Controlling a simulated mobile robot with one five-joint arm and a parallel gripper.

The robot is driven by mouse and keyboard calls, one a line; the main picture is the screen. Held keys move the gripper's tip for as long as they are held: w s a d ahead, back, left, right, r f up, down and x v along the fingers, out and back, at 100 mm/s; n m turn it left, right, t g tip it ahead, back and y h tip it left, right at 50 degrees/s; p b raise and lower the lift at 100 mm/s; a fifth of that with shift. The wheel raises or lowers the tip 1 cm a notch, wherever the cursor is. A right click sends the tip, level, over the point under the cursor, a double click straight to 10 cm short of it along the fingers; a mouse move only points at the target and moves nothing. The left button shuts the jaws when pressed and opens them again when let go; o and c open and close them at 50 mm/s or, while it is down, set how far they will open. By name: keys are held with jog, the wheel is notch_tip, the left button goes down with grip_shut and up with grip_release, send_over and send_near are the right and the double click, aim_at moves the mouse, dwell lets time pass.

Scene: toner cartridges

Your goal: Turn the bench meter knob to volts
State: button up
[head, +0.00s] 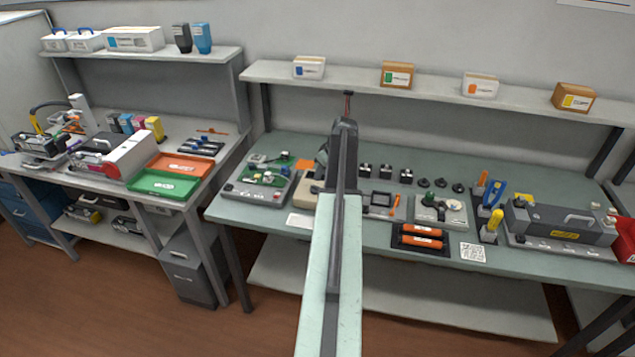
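My arm reaches forward over the right bench, and its dark end stands upright above the bench top. My gripper (348,103) appears only as a thin dark and reddish tip, and I cannot tell whether it is open or shut. A small device with a dark screen (382,199) sits just right of my arm and may be the bench meter. A beige device (303,195) sits just left of my arm, which hides part of it. No knob or volts mark can be made out on either one.
Several black knob-like parts (406,176) stand behind the screen device. A black tray with orange rollers (421,237) lies in front. A grey box unit (562,223) is at the right. Boxes stand on the shelf (437,97) behind. A second bench (218,172) is at the left.

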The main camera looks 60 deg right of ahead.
aim_at(317, 187)
jog(key=b+x, duration=0.7)
jog(key=x, duration=0.1)
jog(key=shift+r, duration=0.1)
grip_shut()
